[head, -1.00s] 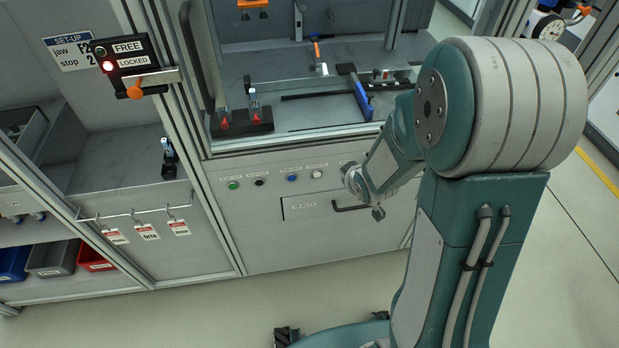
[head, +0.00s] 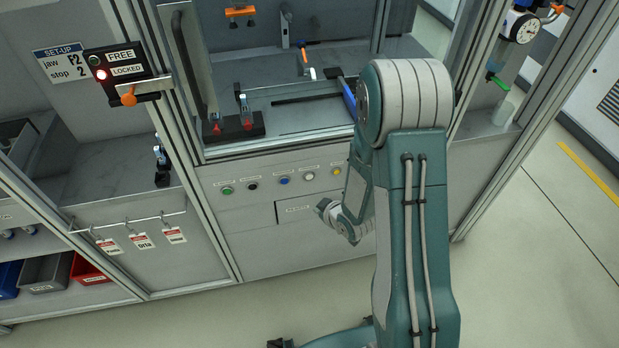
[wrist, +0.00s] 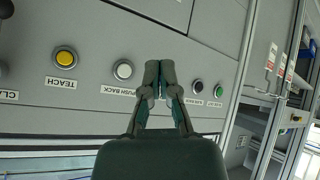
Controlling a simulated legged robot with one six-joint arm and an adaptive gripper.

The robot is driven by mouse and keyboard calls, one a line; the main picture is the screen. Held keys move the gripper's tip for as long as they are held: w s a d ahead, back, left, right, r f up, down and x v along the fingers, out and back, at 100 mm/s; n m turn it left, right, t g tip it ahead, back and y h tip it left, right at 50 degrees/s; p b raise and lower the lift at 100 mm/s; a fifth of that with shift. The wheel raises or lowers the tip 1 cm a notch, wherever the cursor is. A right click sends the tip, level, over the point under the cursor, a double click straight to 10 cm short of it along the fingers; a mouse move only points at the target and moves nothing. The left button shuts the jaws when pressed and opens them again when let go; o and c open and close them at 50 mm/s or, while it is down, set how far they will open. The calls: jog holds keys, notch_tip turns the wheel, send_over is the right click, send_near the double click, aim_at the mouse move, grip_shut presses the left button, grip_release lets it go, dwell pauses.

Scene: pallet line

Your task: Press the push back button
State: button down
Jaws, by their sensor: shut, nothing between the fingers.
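The push back button is a white round button (wrist: 123,70) with a "PUSH BACK" label, on the grey front panel in the wrist view. In the head view the white button (head: 309,177) is in the row below the work opening. My gripper (wrist: 160,66) is shut and empty in the wrist view. Its fingertips appear just right of the white button, and I cannot tell how far off the panel they are. The blue button (head: 284,181) shows in the head view and is hidden behind my gripper in the wrist view.
A yellow "TEACH" button (wrist: 65,58) is left of the white one in the wrist view; black (wrist: 197,87) and green (wrist: 218,91) buttons are to the right. In the head view a drawer front (head: 290,209) is below the row. A lock box (head: 115,75) shows a red light beside LOCKED.

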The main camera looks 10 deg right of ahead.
send_near(306, 181)
jog(key=shift+s+f+x, duration=0.1)
jog(key=shift+s+x, duration=0.05)
jog(key=shift+x, duration=0.7)
jog(key=shift+s+f+x, duration=0.1)
jog(key=shift+f+x, duration=0.05)
jog(key=shift+x, duration=0.7)
jog(key=shift+s+f+x, duration=0.1)
jog(key=shift+s+x, duration=0.05)
jog(key=shift+x, duration=0.7)
jog(key=shift+w+a, duration=0.1)
jog(key=shift+w, duration=0.05)
jog(key=shift+w, duration=0.25)
jog(key=shift+w, duration=0.45)
jog(key=shift+s+r, duration=0.1)
jog(key=shift+s, duration=3.3)
jog(key=shift+r, duration=0.1)
